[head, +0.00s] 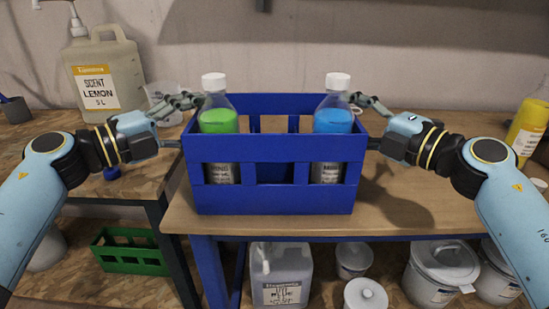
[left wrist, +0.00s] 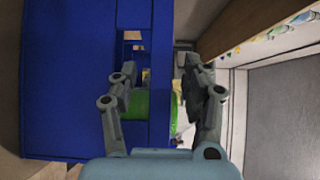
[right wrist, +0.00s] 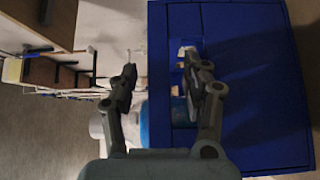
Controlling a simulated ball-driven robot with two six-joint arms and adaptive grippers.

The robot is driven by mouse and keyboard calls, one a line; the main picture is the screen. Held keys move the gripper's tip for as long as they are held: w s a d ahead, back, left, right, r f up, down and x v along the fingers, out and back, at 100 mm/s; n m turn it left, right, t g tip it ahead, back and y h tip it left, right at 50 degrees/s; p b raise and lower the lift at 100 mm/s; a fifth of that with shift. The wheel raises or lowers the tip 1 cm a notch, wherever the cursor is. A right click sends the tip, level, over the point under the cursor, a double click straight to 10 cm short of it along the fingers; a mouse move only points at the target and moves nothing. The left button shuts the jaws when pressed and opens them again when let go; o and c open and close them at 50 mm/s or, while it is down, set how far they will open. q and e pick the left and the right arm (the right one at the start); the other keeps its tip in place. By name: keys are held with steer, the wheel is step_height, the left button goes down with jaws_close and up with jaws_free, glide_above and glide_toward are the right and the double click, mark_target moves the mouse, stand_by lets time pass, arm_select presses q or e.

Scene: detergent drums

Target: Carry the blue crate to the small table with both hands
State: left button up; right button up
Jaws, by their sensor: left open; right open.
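The blue crate (head: 275,201) stands upright on a wooden top with blue legs (head: 400,216). It holds a bottle of green liquid (head: 219,123) and a bottle of blue liquid (head: 333,122), both white-capped. My left gripper (head: 184,122) is open at the crate's left end, and my right gripper (head: 366,122) is open at its right end. In the left wrist view the crate's wall (left wrist: 70,75) reaches between the open fingers (left wrist: 160,88). In the right wrist view the wall (right wrist: 255,85) likewise reaches between the fingers (right wrist: 160,82). I cannot tell whether the fingers touch it. I cannot tell which surface is the small table.
A dark-legged wooden table (head: 120,188) stands at left, with a lemon scent jug (head: 105,75) behind. A green crate (head: 130,251) is below it. A grey canister (head: 281,276) and several pale tubs stand under the blue-legged top. A yellow bottle (head: 528,127) is at far right.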

arm_select(q)
steer(key=shift+w+d, duration=0.25)
steer(key=shift+d, duration=0.05)
arm_select(e)
steer(key=shift+w+a, duration=0.3)
arm_select(q)
jaws_close()
arm_select(e)
jaws_close()
steer(key=shift+r, duration=0.15)
